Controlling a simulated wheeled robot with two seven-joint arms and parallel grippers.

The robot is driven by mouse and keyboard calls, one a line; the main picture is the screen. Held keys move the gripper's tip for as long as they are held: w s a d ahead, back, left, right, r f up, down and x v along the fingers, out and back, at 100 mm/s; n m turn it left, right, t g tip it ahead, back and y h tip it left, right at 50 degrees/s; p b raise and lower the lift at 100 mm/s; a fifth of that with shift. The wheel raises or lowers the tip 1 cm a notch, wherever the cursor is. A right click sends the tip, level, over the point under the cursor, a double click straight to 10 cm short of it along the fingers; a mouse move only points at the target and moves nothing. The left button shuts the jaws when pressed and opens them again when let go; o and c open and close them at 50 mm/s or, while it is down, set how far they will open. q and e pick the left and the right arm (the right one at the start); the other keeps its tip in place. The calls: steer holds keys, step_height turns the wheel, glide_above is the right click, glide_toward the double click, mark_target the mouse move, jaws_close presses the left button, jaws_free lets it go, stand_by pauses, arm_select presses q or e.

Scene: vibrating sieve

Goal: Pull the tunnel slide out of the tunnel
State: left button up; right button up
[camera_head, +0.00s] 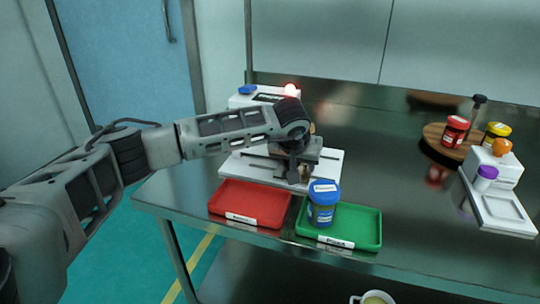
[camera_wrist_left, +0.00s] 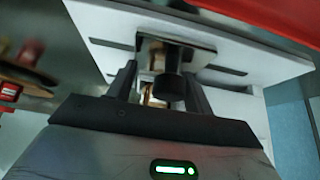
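The vibrating sieve is a white machine (camera_head: 265,97) with a blue cap and a lit red light, and a white slotted base plate (camera_head: 240,168). A grey metal block (camera_head: 314,154) sits over the plate, partly hidden by my left gripper (camera_head: 297,172). In the left wrist view, a metal plate (camera_wrist_left: 202,60) carries a dark round knob (camera_wrist_left: 169,87). My left gripper (camera_wrist_left: 160,88) has its fingers apart on either side of the knob, with a visible gap on the left. I cannot clearly tell the slide from the tunnel. My right gripper is out of view.
A red tray (camera_head: 250,203) and a green tray (camera_head: 365,228) lie in front; a blue jar (camera_head: 322,203) stands in the green one. A round wooden board (camera_head: 434,140) with jars and a white scale (camera_head: 500,208) are at right. The table's middle right is clear.

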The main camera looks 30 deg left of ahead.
arm_select(q)
steer(key=shift+w+d+b, duration=0.1)
steer(key=shift+w+d, duration=0.1)
steer(key=shift+d, duration=0.65)
steer(key=shift+w+d+b, duration=0.1)
steer(key=shift+w+d, duration=0.1)
steer(key=shift+d, duration=0.6)
steer(key=shift+w+d+b, duration=0.1)
steer(key=shift+w+d, duration=0.1)
steer(key=shift+d, duration=0.65)
steer(key=o, duration=1.1)
steer(key=shift+p+v, duration=1.7)
steer(key=shift+v, duration=0.65)
steer(key=p+v, duration=0.2)
steer(key=v, duration=0.2)
steer(key=shift+a+r, duration=0.1)
steer(key=shift+r, duration=0.05)
